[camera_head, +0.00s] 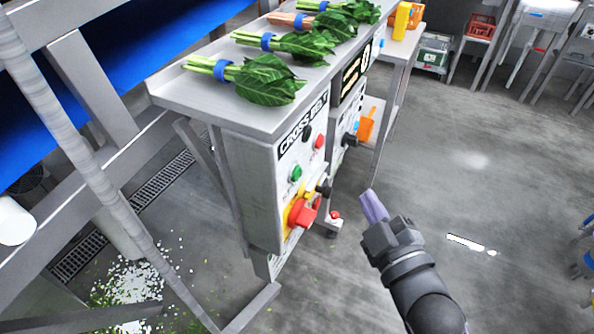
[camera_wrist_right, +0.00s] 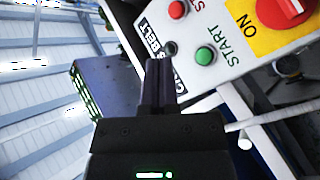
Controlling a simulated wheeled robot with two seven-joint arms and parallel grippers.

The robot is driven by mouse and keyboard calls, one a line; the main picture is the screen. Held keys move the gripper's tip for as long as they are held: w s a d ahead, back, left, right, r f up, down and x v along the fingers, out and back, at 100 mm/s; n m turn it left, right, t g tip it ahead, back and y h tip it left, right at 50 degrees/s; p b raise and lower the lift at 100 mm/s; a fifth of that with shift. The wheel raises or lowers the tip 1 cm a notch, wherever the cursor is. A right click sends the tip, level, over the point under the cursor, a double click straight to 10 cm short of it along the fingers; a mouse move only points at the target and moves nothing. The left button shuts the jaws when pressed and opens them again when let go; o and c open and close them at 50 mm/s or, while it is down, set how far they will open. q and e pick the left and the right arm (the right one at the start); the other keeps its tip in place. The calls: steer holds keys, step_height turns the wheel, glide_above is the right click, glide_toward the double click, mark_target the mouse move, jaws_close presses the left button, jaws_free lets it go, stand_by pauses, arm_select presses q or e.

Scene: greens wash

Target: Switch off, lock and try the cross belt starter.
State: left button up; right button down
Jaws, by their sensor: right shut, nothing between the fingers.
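The cross belt starter (camera_head: 262,190) is a grey-white box under the steel shelf, labelled CROSS BELT. It has a green start button (camera_head: 296,173), a red stop button (camera_head: 320,141) and a red rotary handle (camera_head: 302,213) on a yellow plate. In the right wrist view, the handle (camera_wrist_right: 292,8) is cut off at the top edge, with the word ON beside it. The green button (camera_wrist_right: 205,55) and red button (camera_wrist_right: 177,9) also show there. My right gripper (camera_head: 373,203) is shut and empty, right of the box and apart from it. My left gripper is out of view.
Bunches of greens with blue bands (camera_head: 262,78) lie on the shelf (camera_head: 190,95) above the box. A second panel (camera_head: 344,115) with a black knob stands behind it. An orange item (camera_head: 366,127) hangs farther back. The floor (camera_head: 480,180) to the right is open.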

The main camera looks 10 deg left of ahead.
mark_target(296, 174)
steer(key=w+a+b, duration=0.2)
steer(key=a, duration=0.6)
steer(key=shift+w+a, duration=0.15)
steer(key=shift+w, duration=0.2)
stand_by(0.5)
stand_by(0.8)
stand_by(0.5)
